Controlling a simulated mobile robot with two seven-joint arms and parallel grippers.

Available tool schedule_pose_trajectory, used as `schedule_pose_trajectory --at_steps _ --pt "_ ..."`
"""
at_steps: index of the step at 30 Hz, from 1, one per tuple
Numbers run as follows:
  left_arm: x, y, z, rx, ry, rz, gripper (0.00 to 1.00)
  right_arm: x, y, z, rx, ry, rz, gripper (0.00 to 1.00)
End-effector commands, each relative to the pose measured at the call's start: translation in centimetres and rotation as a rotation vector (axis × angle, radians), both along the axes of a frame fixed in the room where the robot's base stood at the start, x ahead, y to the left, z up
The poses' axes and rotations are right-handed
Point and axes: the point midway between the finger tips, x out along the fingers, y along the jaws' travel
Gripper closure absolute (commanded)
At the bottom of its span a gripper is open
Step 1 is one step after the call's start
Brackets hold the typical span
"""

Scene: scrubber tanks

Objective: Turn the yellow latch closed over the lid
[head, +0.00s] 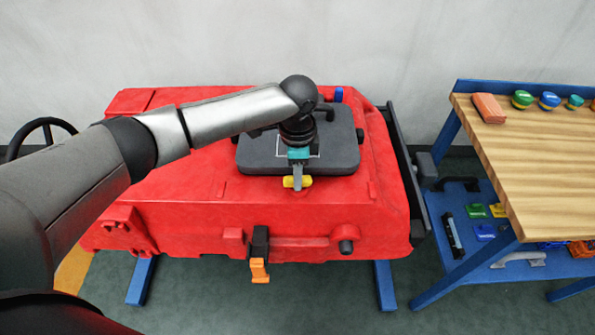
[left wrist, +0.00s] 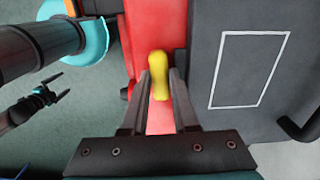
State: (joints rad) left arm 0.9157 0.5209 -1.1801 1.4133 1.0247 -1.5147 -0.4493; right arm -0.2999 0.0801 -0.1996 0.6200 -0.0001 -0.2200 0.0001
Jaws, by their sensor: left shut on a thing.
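The yellow latch (head: 297,182) sits on the red tank at the front edge of the dark grey lid (head: 345,158). In the left wrist view the latch (left wrist: 158,75) lies along the lid's edge, beside the lid (left wrist: 215,110) and not across it. My left gripper (head: 297,180) reaches down over the lid and is shut on the latch, with one finger on each side of it. My right gripper (left wrist: 55,88) shows small at the left of the left wrist view, open and empty, away from the latch. It is not in the head view.
The red tank (head: 190,205) stands on blue legs. A blue part (head: 339,95) is behind the lid. An orange-tipped black latch (head: 259,268) hangs on the tank's front. A wooden-topped workbench (head: 540,150) with small coloured parts stands at right. The floor in front is clear.

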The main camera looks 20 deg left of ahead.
Motion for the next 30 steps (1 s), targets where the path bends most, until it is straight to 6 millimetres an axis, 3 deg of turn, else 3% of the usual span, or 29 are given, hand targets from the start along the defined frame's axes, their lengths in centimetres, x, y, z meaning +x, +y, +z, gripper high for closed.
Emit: schedule_pose_trajectory --at_steps 15,30 --pt "-0.2 -0.1 0.6 0.002 0.007 0.399 1.00 0.0 0.0 7.4 0.000 0.000 -0.001 0.00" --pt "-0.1 -0.2 0.4 0.007 0.008 0.875 1.00 0.0 0.1 12.3 0.001 0.000 0.000 0.00"
